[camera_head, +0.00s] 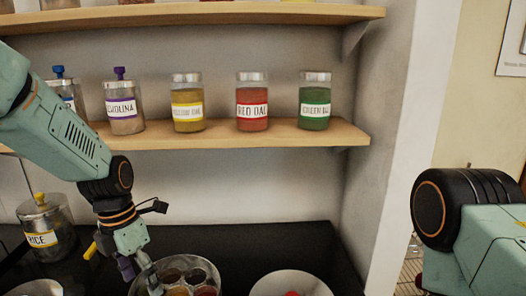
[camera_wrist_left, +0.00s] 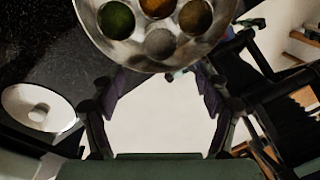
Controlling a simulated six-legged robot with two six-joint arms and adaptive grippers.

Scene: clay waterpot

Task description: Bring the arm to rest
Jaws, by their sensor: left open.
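My left arm (camera_head: 60,135) reaches in from the left, over the dark counter, with its gripper (camera_head: 138,272) pointing down. The gripper is at the left edge of a round steel spice tin (camera_head: 212,271). In the left wrist view, my gripper (camera_wrist_left: 161,88) has its two purple-padded fingers spread wide with nothing between them. The tin (camera_wrist_left: 160,66) lies just beyond the fingertips, with several small cups of green, orange and brown spice. I cannot tell whether a finger touches its rim. My right arm (camera_head: 470,235) shows at the right edge; its gripper is out of view.
A wooden shelf (camera_head: 240,134) above the counter holds several labelled jars, including the red dal jar (camera_head: 252,103). A rice jar (camera_head: 45,226) stands at left. A white bowl (camera_head: 291,280) sits right of the tin. The back of the black counter (camera_head: 290,240) is clear.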

